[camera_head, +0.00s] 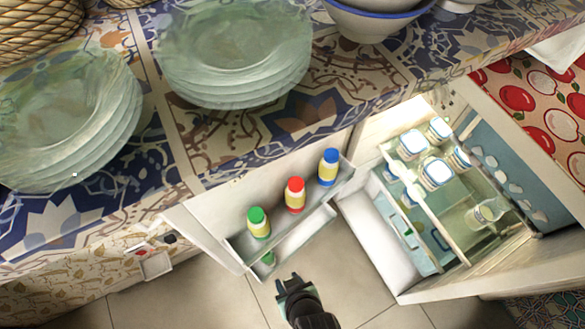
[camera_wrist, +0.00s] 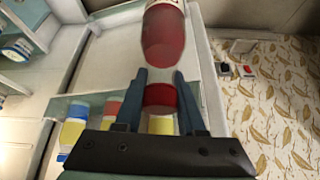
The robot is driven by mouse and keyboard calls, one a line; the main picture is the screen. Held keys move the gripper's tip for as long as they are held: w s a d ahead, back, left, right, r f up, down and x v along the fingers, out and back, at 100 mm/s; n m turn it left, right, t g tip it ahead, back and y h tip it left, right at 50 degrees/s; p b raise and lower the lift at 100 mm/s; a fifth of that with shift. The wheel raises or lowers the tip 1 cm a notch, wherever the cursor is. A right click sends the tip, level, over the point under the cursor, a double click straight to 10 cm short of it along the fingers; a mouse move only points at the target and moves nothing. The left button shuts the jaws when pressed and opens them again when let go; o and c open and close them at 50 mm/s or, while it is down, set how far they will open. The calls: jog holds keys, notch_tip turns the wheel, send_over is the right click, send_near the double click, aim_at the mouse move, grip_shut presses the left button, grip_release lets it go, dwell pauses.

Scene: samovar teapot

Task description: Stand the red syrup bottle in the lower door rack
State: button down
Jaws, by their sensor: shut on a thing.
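My gripper (camera_wrist: 160,88) is shut on the red end of the red syrup bottle (camera_wrist: 163,38) in the wrist view. Its dark red body extends to the top of that picture, beyond the fingertips, with a pale clear section between. In the head view my gripper (camera_head: 294,287) is at the bottom middle, in front of the open door; the bottle is hidden there. The door carries an upper rack (camera_head: 237,244) holding a green-capped bottle (camera_head: 258,222), a red-capped bottle (camera_head: 295,194) and a blue-capped bottle (camera_head: 329,167). A lower level (camera_head: 305,238) shows partly beneath it.
The open fridge (camera_head: 370,235) with several white-lidded jars (camera_head: 437,173) stands to the right. Above is a tiled counter (camera_head: 330,100) with stacked glass plates (camera_head: 235,50) and bowls (camera_head: 370,20). Bare floor (camera_head: 200,290) lies left of my gripper.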

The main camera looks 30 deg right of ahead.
jog(key=s+d+f+b, duration=0.2)
jog(key=s+f+b, duration=0.2)
jog(key=f+b, duration=0.55)
jog(key=s+d+f+b, duration=0.3)
jog(key=f+b, duration=0.6)
jog(key=f, duration=0.1)
jog(key=w+d+f+t+h+b, duration=0.15)
jog(key=w+b, duration=0.35)
jog(key=w, duration=0.5)
jog(key=w+d+f+t+b, duration=0.15)
jog(key=w+b, duration=0.25)
jog(key=w, duration=0.7)
jog(key=w+f+g+b, duration=0.2)
jog(key=w+f+b, duration=0.3)
jog(key=b, duration=0.1)
jog(key=shift+f+m+g+y+b, duration=0.3)
jog(key=shift+f+g+y, duration=0.05)
jog(key=shift+g, duration=0.05)
jog(key=shift+d, duration=0.1)
